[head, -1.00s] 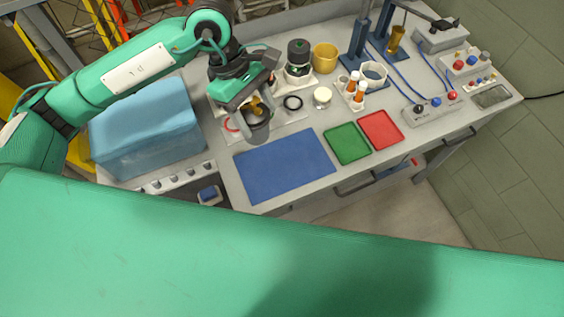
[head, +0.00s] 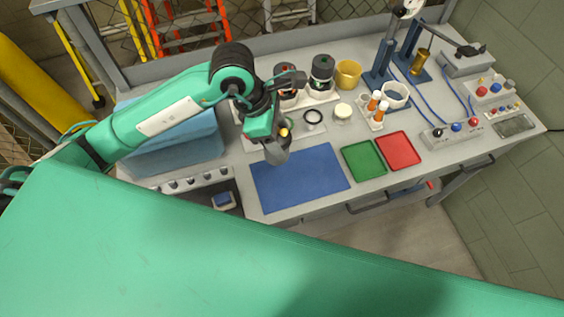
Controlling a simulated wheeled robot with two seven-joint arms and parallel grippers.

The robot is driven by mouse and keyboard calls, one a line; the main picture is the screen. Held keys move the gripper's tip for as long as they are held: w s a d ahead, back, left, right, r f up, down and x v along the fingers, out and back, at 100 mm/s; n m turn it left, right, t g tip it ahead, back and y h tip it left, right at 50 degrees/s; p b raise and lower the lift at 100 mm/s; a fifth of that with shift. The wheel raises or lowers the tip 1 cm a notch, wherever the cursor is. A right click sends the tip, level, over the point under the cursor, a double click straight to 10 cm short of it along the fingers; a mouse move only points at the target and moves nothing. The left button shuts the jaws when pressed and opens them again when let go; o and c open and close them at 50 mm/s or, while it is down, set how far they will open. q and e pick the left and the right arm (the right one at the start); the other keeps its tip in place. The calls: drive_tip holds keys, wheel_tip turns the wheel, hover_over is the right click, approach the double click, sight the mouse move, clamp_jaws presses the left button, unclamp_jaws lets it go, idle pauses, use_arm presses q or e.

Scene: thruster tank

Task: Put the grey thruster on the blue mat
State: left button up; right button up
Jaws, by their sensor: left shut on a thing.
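The blue mat (head: 302,182) lies flat and bare at the front of the bench. My left gripper (head: 281,142) is just beyond the mat's far left edge, pointing down. It is shut on the grey thruster (head: 286,138), a dark grey body with a gold part near its top. The gripper's finger hides much of the thruster. I cannot tell whether the thruster touches the bench. My right gripper is not in view.
Green (head: 364,161) and red (head: 398,150) trays lie right of the mat. Behind are a black ring (head: 312,117), a cream-lidded jar (head: 342,112), black canisters (head: 321,73) and a yellow cup (head: 348,74). A blue box (head: 176,148) stands left.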

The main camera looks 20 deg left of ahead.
use_arm(q)
wheel_tip(320, 180, down, 9)
drive_tip(key=shift+r+p, duration=0.2)
drive_tip(key=shift+p, duration=1)
wheel_tip(320, 180, down, 5)
drive_tip(key=shift+f+p, duration=0.1)
drive_tip(key=shift+p, duration=0.55)
drive_tip(key=o, duration=1.1)
drive_tip(key=shift+f, duration=0.15)
drive_tip(key=o, duration=0.5)
drive_tip(key=shift+c, duration=0.2)
